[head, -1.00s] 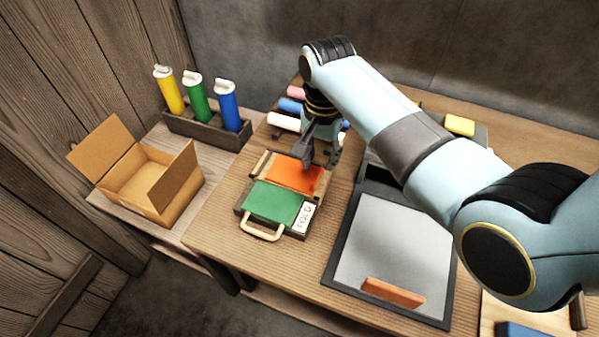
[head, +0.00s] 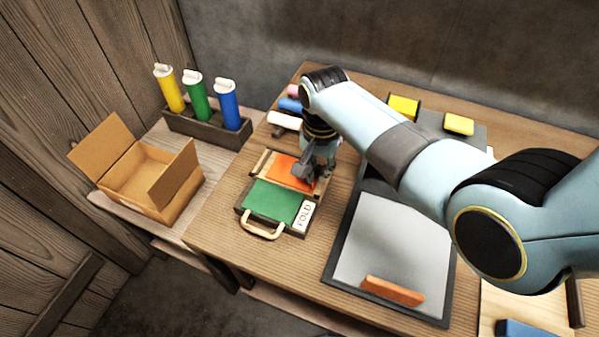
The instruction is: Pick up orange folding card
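The orange folding card (head: 284,170) lies flat on the far half of the folding board, behind the green panel (head: 271,204). My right gripper (head: 313,181) points down at the card's right end, with its fingertips low over or touching that edge. Its two fingers are apart, one over the card and one near its right side. They cover part of the card's right end, and I cannot tell whether they touch it. My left gripper is out of view.
The folding board has a "FOLD" label (head: 305,215) and a front handle (head: 262,232). An open cardboard box (head: 175,190) and a rack of bottles (head: 205,132) stand left. A grey-topped tray (head: 385,245) lies right, with an orange block (head: 392,291). Yellow blocks (head: 459,123) lie behind my arm.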

